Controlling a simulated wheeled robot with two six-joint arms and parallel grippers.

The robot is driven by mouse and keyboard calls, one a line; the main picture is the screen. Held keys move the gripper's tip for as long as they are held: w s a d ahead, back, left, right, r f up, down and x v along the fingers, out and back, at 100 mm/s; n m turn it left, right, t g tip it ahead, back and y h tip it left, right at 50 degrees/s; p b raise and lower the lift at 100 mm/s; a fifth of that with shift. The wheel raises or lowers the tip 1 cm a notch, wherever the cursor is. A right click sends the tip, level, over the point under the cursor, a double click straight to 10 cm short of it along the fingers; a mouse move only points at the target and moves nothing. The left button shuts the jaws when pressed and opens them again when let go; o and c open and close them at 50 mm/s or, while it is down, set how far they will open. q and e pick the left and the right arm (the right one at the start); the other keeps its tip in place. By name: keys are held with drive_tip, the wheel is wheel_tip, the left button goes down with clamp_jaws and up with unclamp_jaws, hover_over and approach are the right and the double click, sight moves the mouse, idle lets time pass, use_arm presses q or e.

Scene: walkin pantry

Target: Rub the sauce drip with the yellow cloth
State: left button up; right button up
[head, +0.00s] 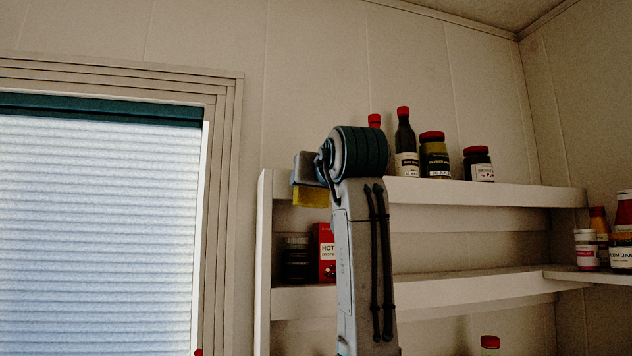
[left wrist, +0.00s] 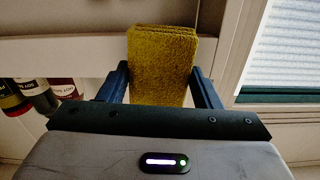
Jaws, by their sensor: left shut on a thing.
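The yellow cloth (left wrist: 160,68) is a thick folded pad between the two dark fingers of my left gripper (left wrist: 160,82), which is shut on it. In the head view a yellow part of the cloth (head: 311,197) shows beneath my left gripper (head: 304,168), at the left end of the upper shelf board (head: 480,192). My own arm hides part of the gripper. I cannot tell whether the cloth touches the shelf. I see no sauce drip in either view. My right gripper is not in view.
A red box (head: 327,250) and a dark jar (head: 297,262) stand on the shelf below. A dark bottle (head: 405,145) and several jars stand on the upper shelf, right of my arm. A window blind (head: 95,230) is at the left. More jars crowd the right side shelf.

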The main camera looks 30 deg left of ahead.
use_arm(q)
drive_tip(key=shift+x, duration=1)
drive_tip(key=shift+w+d+p, duration=0.35)
drive_tip(key=shift+w+d, duration=0.1)
drive_tip(key=shift+w, duration=0.1)
drive_tip(key=shift+s+a, duration=0.45)
drive_tip(key=shift+s, duration=0.1)
idle(0.5)
